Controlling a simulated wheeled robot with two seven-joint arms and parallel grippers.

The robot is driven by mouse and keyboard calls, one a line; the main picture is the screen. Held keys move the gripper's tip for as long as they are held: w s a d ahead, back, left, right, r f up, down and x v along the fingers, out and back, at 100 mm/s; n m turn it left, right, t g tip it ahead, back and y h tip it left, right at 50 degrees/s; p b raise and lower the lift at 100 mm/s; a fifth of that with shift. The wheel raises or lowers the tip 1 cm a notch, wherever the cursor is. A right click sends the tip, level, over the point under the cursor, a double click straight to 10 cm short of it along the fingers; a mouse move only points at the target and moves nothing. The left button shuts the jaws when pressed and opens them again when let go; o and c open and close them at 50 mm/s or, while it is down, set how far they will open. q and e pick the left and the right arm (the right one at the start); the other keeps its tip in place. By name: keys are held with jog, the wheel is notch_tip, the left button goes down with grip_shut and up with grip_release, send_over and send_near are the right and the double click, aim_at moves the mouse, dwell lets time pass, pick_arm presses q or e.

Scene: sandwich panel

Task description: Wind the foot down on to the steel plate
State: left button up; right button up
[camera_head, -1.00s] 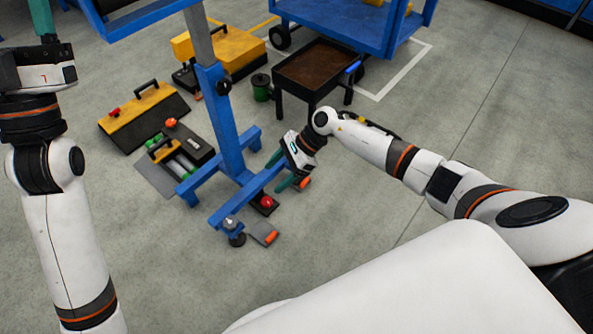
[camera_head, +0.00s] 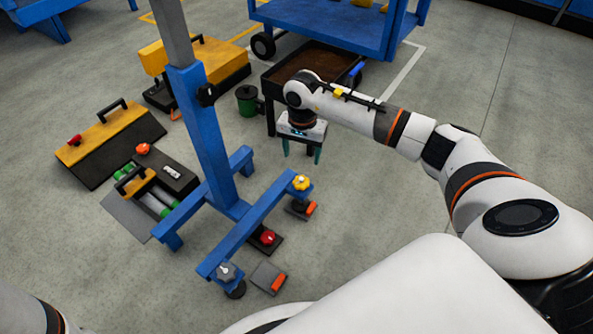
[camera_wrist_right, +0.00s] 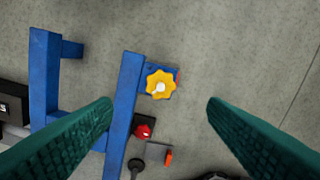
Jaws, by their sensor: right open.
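The blue stand's crossbar (camera_head: 246,234) has a yellow hand knob (camera_head: 301,183) over the foot at its far right end. A steel plate with an orange tab (camera_head: 310,208) lies on the floor under that foot; I cannot tell whether they touch. My right gripper (camera_head: 302,153) is open and empty, pointing down, beyond and above the yellow knob. In the right wrist view the yellow knob (camera_wrist_right: 160,83) shows between the two green fingers, apart from both, and hides most of its plate. My left gripper is out of view.
A grey knob (camera_head: 226,272) tops the near foot, beside another grey plate (camera_head: 268,277). A red-knobbed block (camera_head: 267,238) lies by the crossbar. Toolboxes (camera_head: 110,142) stand left, a dark tray cart (camera_head: 300,68) behind my right gripper. Floor to the right is clear.

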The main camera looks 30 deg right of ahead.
aim_at(301, 181)
notch_tip(301, 181, down, 11)
jog(key=b, duration=0.6)
jog(key=shift+s, duration=0.1)
jog(key=shift+c, duration=0.5)
jog(key=c, duration=0.9)
